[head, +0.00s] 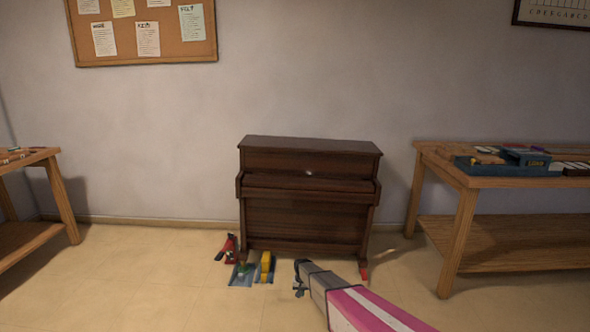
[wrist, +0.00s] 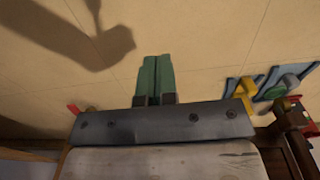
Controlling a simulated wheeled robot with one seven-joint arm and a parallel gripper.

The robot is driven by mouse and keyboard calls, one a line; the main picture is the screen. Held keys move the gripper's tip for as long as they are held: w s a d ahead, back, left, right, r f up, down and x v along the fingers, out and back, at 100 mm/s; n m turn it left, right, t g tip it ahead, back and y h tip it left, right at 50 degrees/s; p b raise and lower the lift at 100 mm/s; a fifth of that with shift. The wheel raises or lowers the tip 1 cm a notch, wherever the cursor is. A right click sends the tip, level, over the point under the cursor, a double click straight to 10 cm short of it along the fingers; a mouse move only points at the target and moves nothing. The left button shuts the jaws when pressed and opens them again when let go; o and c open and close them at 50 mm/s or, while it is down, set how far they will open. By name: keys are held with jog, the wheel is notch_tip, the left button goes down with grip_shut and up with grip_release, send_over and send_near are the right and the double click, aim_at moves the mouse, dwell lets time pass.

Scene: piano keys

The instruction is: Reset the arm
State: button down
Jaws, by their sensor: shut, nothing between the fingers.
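My arm, pink, white and grey, reaches in from the lower right of the head view. Its end, my gripper (head: 299,285), is low over the floor in front of the piano (head: 306,222), apart from it as far as I can tell. In the wrist view my gripper (wrist: 156,72) shows two green fingers pressed together with nothing between them. Tan floor lies beyond them. The piano is a closed dark brown upright against the wall.
Blue-based pieces with a yellow part (head: 266,264) and a green part (head: 243,267), and a red object (head: 229,249), stand by the piano's left foot. A table (head: 458,226) with blue trays is right; another table (head: 62,205) is left. Front floor left is clear.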

jog(key=s+d+r, duration=0.5)
jog(key=s+r, duration=0.6)
jog(key=r, duration=0.1)
jog(key=s+d+r, duration=0.5)
jog(key=s+r, duration=0.7)
jog(key=s+d+r, duration=0.5)
jog(key=s+r, duration=0.6)
jog(key=r, duration=0.1)
jog(key=shift+s+d, duration=0.25)
jog(key=shift+s, duration=0.05)
